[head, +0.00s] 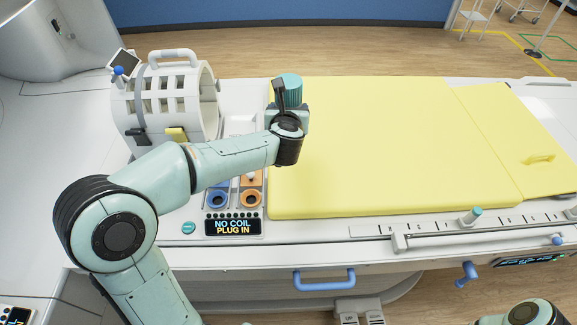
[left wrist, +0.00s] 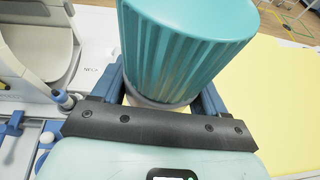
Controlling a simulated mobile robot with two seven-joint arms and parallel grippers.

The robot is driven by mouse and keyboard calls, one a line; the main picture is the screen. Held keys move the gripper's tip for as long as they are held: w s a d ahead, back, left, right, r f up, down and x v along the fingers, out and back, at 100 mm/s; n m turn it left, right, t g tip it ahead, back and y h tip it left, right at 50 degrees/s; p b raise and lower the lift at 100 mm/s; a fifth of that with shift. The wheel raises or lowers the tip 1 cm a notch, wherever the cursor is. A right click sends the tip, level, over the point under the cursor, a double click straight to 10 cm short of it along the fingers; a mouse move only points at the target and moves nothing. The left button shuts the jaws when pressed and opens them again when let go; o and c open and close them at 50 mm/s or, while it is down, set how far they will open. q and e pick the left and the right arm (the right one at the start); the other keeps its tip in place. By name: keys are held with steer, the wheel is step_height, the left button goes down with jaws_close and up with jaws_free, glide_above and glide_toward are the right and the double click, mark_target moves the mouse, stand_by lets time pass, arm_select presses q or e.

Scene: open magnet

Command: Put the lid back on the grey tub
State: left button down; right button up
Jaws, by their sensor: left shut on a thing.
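A teal ribbed lid (head: 289,84) is held up by my left gripper (head: 290,103), over the left end of the yellow pad. In the left wrist view the lid (left wrist: 187,45) fills the top middle, between the two blue fingers of the gripper (left wrist: 162,92), which are shut on it. A pale grey band shows under the teal part, between the fingers. I cannot tell whether this band is the lid's own rim or part of a tub. No separate grey tub can be made out in either view. My right gripper is not in view.
The yellow pad (head: 370,160) is wide and mostly clear. A white slatted coil (head: 165,95) with a top handle stands to the left. Blue and orange sockets (head: 219,198) and a "NO COIL PLUG IN" display (head: 233,227) lie under and in front of my left arm.

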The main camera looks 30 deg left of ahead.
arm_select(q)
step_height(320, 180, down, 14)
steer(key=b, duration=0.2)
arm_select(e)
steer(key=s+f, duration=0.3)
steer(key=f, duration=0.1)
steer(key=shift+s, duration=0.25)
arm_select(q)
steer(key=shift+f+b, duration=0.45)
steer(key=shift+f, duration=1.65)
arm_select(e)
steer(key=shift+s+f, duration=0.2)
arm_select(q)
steer(key=shift+s, duration=0.1)
steer(key=shift+f, duration=0.2)
jaws_free()
steer(key=shift+s, duration=0.1)
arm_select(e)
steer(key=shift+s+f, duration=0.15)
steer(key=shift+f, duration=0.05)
